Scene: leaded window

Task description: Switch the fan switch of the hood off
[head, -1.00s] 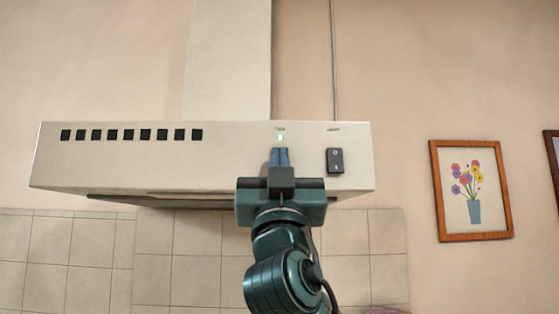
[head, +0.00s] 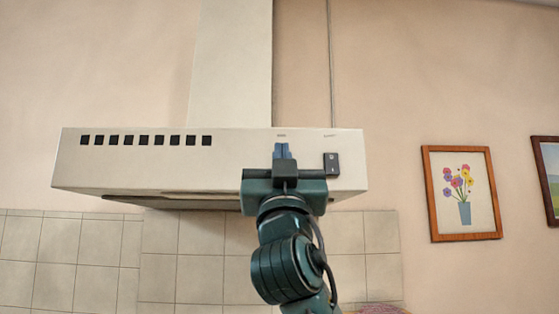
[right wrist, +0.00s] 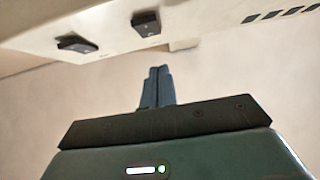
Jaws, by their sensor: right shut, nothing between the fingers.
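The pale hood (head: 120,165) hangs on the wall in the head view. One dark rocker switch (head: 331,163) shows on its front at the right. My right gripper (head: 282,150) is shut and empty, covering the front left of that switch. The right wrist view shows two dark switches: one nearer the vents (right wrist: 146,23) and one farther from them (right wrist: 77,44). There the closed fingertips (right wrist: 158,70) are apart from both in the picture, closer to the one nearer the vents. The small labels above the switches are too blurred to read. My left gripper is out of view.
A row of square vents (head: 145,140) runs along the hood's left front. A chimney (head: 232,65) rises above it. Tiles (head: 205,255) cover the wall below. A framed flower picture (head: 462,194) hangs on the right.

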